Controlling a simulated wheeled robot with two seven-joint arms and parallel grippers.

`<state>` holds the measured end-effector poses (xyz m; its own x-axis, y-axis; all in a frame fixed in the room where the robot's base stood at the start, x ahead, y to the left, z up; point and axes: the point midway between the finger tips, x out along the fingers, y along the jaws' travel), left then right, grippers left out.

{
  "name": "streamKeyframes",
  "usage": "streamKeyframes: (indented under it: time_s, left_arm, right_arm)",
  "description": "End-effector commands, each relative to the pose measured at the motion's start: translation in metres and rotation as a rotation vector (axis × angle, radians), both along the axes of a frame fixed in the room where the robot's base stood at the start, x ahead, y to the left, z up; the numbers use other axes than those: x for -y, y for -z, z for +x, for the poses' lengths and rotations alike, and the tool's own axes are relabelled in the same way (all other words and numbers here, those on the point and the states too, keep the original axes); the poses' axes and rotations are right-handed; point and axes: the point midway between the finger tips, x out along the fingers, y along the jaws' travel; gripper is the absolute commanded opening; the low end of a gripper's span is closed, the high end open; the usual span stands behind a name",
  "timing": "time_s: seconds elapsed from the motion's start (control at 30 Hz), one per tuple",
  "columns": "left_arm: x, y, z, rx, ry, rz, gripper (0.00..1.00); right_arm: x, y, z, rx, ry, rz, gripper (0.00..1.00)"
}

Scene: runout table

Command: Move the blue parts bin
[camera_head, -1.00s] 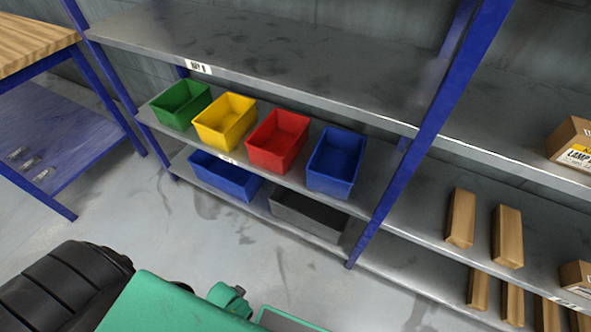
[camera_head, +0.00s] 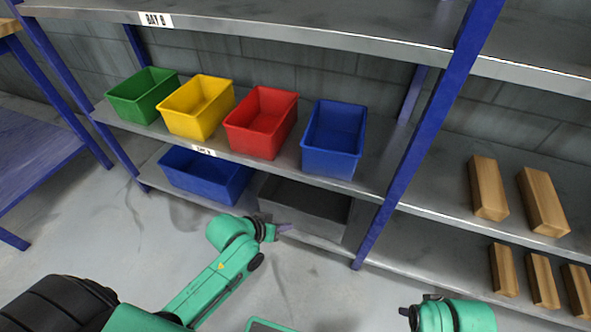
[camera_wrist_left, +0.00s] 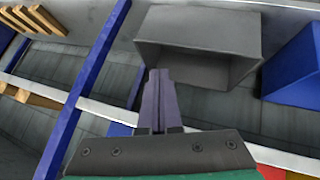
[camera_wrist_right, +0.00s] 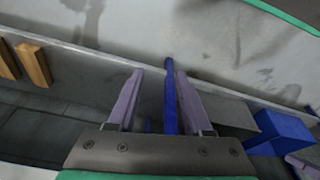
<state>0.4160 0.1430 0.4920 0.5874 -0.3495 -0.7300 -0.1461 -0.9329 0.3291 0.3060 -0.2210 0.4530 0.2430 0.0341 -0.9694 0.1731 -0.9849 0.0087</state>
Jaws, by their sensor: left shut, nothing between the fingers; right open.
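Two blue bins show in the head view. One blue bin (camera_head: 333,140) stands upright on the middle shelf, right of the red bin. A larger blue bin (camera_head: 205,176) sits on the lower shelf; a blue bin also shows at the right of the left wrist view (camera_wrist_left: 293,62) and of the right wrist view (camera_wrist_right: 282,132). My left gripper (camera_head: 285,228) is shut and empty, just in front of the lower grey bin. My right gripper (camera_wrist_right: 153,82) is open and empty; its arm shows at the bottom right of the head view.
A green bin (camera_head: 143,95), yellow bin (camera_head: 196,106) and red bin (camera_head: 261,122) stand in a row on the middle shelf. The grey bin (camera_head: 304,208) is below. A blue post (camera_head: 425,140) rises beside the bins. Wooden blocks (camera_head: 488,188) lie right. The floor in front is clear.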

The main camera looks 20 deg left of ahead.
Motion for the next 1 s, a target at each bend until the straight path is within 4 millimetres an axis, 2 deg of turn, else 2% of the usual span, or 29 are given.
streamKeyframes:
  time_s: [0.03,0.1,0.17,0.23,0.33,0.5,0.6,0.67,0.77,1.0]
  left_arm:
    - [0.016,-0.002,0.014,0.046,-0.003,-0.104,0.00]
    - [0.034,-0.016,0.028,0.077,-0.030,-0.273,0.00]
    - [0.043,-0.024,0.037,0.086,-0.062,-0.414,0.00]
    - [0.042,-0.034,0.050,0.085,-0.116,-0.583,0.00]
    - [0.018,-0.046,0.071,0.080,-0.231,-0.832,0.00]
    - [-0.056,-0.073,0.102,0.118,-0.421,-1.165,0.00]
    - [-0.074,-0.080,0.108,0.136,-0.458,-1.237,0.00]
    - [-0.074,-0.081,0.112,0.139,-0.461,-1.246,0.00]
    - [-0.067,-0.080,0.122,0.139,-0.460,-1.248,0.00]
    - [-0.041,-0.079,0.166,0.139,-0.458,-1.247,0.00]
  right_arm:
    - [-0.002,0.009,-0.003,-0.007,-0.001,0.005,0.50]
    - [-0.004,0.011,-0.006,-0.018,-0.002,0.009,0.50]
    - [-0.005,0.015,-0.009,-0.030,-0.003,0.013,0.50]
    - [-0.007,0.022,-0.012,-0.044,-0.004,0.017,0.50]
    - [-0.011,0.035,-0.017,-0.066,-0.005,0.024,0.50]
    - [-0.016,0.054,-0.024,-0.096,-0.008,0.033,0.50]
    - [-0.017,0.057,-0.025,-0.102,-0.008,0.035,0.50]
    - [-0.017,0.056,-0.025,-0.100,-0.009,0.037,0.50]
    - [-0.018,0.049,-0.025,-0.097,-0.011,0.039,0.50]
    - [-0.019,0.019,-0.029,-0.088,-0.022,0.050,0.50]
